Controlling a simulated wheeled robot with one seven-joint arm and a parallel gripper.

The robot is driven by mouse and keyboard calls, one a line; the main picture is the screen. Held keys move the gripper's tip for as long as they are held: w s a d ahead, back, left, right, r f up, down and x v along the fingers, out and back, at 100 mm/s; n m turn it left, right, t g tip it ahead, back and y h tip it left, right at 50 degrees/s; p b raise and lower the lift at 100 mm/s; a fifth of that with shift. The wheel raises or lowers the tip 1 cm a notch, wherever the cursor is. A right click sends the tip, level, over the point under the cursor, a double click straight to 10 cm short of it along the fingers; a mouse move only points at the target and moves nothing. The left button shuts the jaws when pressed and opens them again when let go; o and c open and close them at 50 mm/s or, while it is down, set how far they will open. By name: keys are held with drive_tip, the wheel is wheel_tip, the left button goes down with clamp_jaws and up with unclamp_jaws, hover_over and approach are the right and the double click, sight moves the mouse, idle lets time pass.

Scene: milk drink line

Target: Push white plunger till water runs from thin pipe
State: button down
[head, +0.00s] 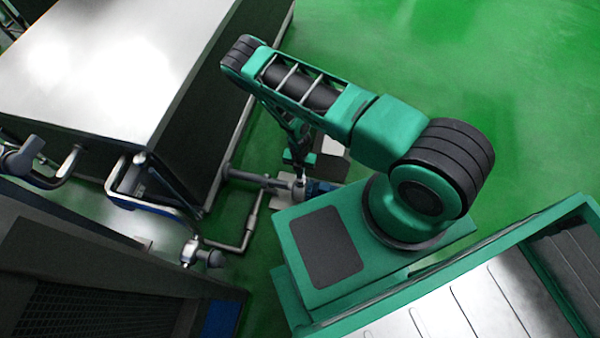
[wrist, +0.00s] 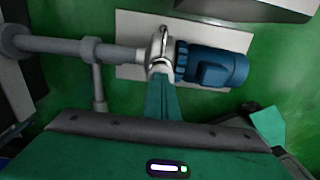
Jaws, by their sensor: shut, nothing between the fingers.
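A pump with a pale metal casing (wrist: 156,52) and a blue motor (wrist: 215,65) sits on a light base plate (wrist: 225,36) in the wrist view. A small pale lever-like part (wrist: 165,36) stands on the casing; I cannot tell whether it is the white plunger. My gripper (wrist: 161,78) is shut and empty, its tips over the near side of the casing; contact is unclear. In the head view my gripper (head: 298,157) hangs just above the pump (head: 299,188). I cannot single out the thin pipe, and no running water shows.
A thick grey pipe (wrist: 75,47) enters the pump from the left, with a narrower branch (wrist: 98,88) off it. In the head view a large metal tank (head: 110,60) stands left, and a dark cabinet (head: 90,280) lower left. Green floor (head: 450,50) is clear at upper right.

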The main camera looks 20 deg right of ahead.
drive_tip(key=shift+f, duration=1.2)
idle(0.5)
wheel_tip(320, 180, up, 14)
drive_tip(key=shift+w+r, duration=0.15)
drive_tip(key=shift+w, duration=0.05)
idle(0.4)
drive_tip(key=shift+s+a+r, duration=0.2)
drive_tip(key=shift+r, duration=0.45)
drive_tip(key=shift+s+a+r, duration=0.15)
drive_tip(key=shift+s+r, duration=0.05)
drive_tip(key=shift+r, duration=0.45)
drive_tip(key=shift+f, duration=0.1)
